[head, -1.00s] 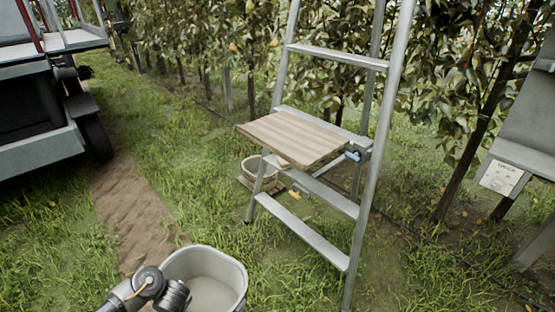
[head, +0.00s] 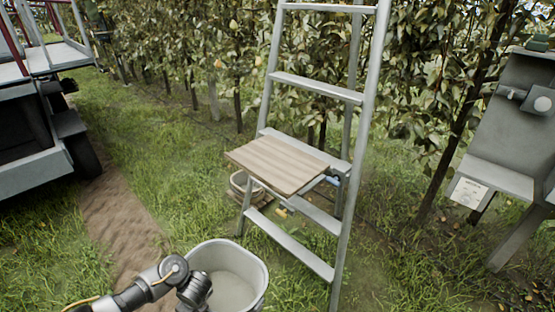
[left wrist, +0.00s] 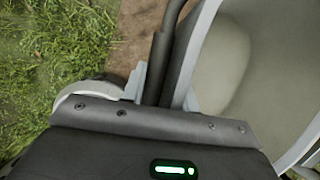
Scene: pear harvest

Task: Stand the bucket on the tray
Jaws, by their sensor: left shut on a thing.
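The bucket (head: 232,268) is pale grey-white with an open top and looks empty. It is at the bottom middle of the head view, upright or nearly so. My left gripper (head: 196,292) is at its left side. In the left wrist view the fingers (left wrist: 155,82) are shut on the bucket's dark handle or rim, which I cannot tell apart; the bucket wall (left wrist: 206,70) is right beside them. The tray (head: 276,163) is a flat wooden board fixed on the stepladder, bare on top, beyond the bucket and apart from it. My right gripper is not in view.
The metal stepladder (head: 302,252) stands on grass around the tray. A small tub (head: 238,182) sits low behind it. A grey stand (head: 500,165) is at the right, a vehicle (head: 35,140) at the left. Grass (head: 140,180) in between is open.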

